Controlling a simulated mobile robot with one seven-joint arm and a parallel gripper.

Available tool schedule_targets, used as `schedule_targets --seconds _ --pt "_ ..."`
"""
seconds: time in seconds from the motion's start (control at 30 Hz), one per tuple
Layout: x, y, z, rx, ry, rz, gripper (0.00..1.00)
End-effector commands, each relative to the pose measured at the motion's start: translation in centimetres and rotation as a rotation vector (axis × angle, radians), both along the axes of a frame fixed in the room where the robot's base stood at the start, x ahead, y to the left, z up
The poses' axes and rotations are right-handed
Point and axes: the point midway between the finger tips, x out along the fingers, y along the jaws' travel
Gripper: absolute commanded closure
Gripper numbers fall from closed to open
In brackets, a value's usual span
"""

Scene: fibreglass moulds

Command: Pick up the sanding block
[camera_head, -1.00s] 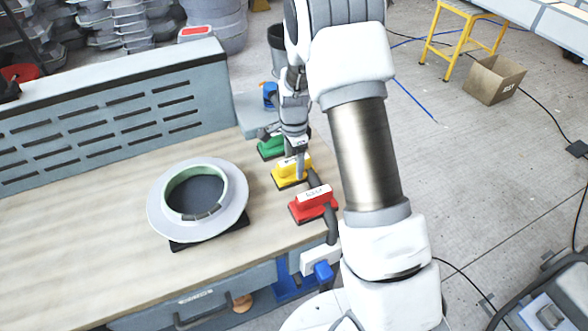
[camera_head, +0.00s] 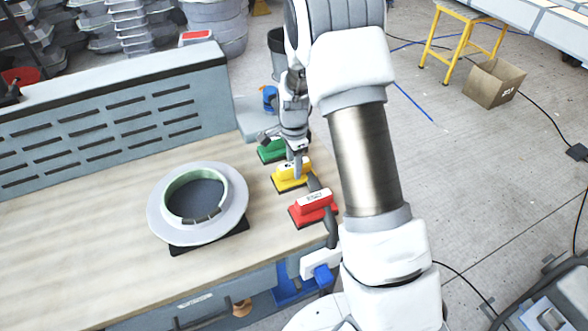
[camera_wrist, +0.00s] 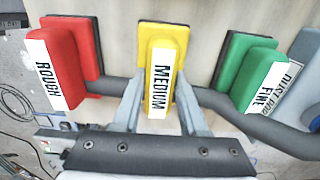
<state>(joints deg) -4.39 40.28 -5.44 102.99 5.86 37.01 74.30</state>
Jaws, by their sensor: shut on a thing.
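Three sanding blocks lie in a row at the right end of the workbench. The yellow sanding block (camera_head: 293,176), labelled MEDIUM, is in the middle; it also shows in the wrist view (camera_wrist: 158,37). The red sanding block (camera_head: 312,209), labelled ROUGH in the wrist view (camera_wrist: 82,45), is nearer my body. The green sanding block (camera_head: 270,151), labelled FINE in the wrist view (camera_wrist: 250,62), is farther away. My gripper (camera_wrist: 158,92) is shut on the yellow block's raised handle, one finger on each side. The yellow block appears to rest on the bench.
A grey hose (camera_wrist: 285,138) runs close by the blocks. A round mould (camera_head: 160,208) stands on the workbench (camera_head: 70,240), left of the blocks. A slotted panel (camera_head: 100,125) rises along the bench's back. A yellow stool (camera_head: 462,45) and cardboard box (camera_head: 494,82) stand on the floor at right.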

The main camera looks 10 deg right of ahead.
Motion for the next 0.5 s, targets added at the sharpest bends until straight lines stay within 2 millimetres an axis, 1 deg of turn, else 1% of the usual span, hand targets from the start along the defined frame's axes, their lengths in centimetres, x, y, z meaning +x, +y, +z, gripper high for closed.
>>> schedule_targets --seconds 0.17,0.27,0.37,0.4,0.5 --pt "0.1 0.0 1.0 0.0 -0.003 0.0 1.0" --pt "0.1 0.0 2.3 0.0 -0.005 0.0 1.0" --pt "0.1 0.0 4.2 0.0 -0.006 0.0 1.0" --pt "-0.3 -0.9 4.6 0.0 -0.004 -0.004 1.0" --pt "-1.4 -2.8 5.8 0.0 -0.004 -0.005 1.0"
